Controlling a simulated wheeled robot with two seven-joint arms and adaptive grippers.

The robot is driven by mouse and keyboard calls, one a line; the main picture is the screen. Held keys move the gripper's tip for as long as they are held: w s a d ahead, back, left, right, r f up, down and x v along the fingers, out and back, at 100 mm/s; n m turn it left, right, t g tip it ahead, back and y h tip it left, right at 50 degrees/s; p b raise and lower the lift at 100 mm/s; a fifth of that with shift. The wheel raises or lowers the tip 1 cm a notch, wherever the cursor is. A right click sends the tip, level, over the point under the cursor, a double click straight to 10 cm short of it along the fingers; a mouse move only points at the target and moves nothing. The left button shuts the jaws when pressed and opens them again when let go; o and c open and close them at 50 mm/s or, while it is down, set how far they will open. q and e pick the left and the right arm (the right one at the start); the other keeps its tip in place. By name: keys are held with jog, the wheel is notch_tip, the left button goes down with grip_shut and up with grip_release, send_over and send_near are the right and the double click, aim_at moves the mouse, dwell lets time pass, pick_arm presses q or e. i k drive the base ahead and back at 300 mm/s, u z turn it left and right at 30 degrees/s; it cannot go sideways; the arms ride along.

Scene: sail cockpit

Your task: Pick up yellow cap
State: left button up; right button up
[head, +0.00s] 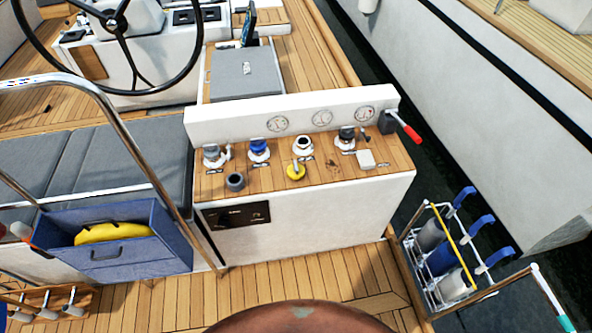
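The yellow cap (296,172) is a small round yellow piece with a pale upright part on it. It sits on the wooden top of the white console (325,206), near the front edge and left of the middle. A dark grey round piece (235,182) is to its left, and a small white square block (366,159) is to its right. Neither of my grippers shows in the head view, so I cannot tell where they are relative to the cap.
Behind the cap stand several round fittings, one blue (259,150). A red-handled lever (408,130) juts out at the console's right end. A blue box (112,240) holding something yellow is at the left.

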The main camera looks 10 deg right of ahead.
aim_at(291, 174)
jog(key=u, duration=0.15)
jog(key=i, duration=1)
jog(key=u, duration=0.3)
